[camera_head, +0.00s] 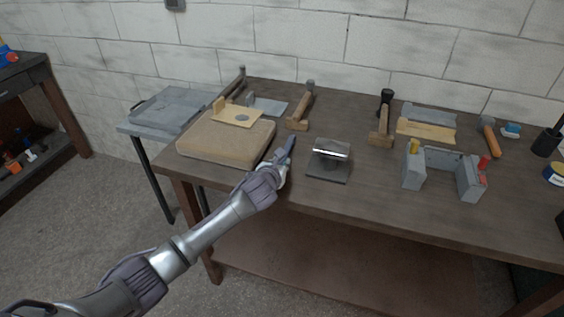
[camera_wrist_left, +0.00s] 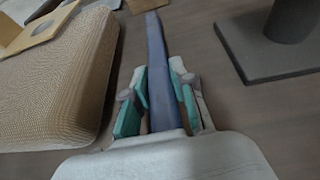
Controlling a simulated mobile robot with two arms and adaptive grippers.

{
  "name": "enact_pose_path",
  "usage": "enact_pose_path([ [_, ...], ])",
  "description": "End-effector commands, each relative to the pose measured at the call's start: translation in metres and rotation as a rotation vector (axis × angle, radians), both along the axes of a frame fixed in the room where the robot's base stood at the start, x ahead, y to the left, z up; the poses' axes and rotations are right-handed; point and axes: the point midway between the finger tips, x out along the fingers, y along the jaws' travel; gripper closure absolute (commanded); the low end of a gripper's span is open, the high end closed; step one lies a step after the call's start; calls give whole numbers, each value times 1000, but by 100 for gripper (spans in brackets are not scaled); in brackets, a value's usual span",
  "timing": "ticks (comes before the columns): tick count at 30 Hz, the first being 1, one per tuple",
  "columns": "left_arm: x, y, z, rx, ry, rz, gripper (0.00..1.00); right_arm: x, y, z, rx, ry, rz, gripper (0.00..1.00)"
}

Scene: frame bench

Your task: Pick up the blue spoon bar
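The blue spoon bar (camera_head: 291,145) is a long, narrow blue bar at the front left of the bench, between the tan padded block and the dark metal stand. It also shows in the left wrist view (camera_wrist_left: 156,45), running away from my palm. My left gripper (camera_head: 282,167) is at its near end. In the left wrist view its green-padded fingers (camera_wrist_left: 160,85) lie close against both sides of the bar and look shut on it. The bar's near end is hidden by the gripper. I cannot tell whether the bar is off the bench. My right gripper is not in view.
The tan padded block (camera_head: 205,147) is close on the left. The metal stand (camera_head: 328,168) is close on the right. Mallets (camera_head: 301,108), a grey bracket (camera_head: 413,172) with yellow and red parts, and trays stand further along. The bench front between stand and bracket is clear.

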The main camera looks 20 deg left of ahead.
Motion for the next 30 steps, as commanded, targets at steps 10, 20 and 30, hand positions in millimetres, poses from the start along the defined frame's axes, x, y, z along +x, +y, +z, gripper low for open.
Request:
enact_pose_path([
  [10, 0, 0, 1, 0, -1, 0, 100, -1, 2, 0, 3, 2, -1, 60],
  [20, 1, 1, 43, 1, -9, 0, 100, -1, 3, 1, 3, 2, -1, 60],
  [30, 1, 0, 96, 0, -3, 0, 100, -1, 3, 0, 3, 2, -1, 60],
])
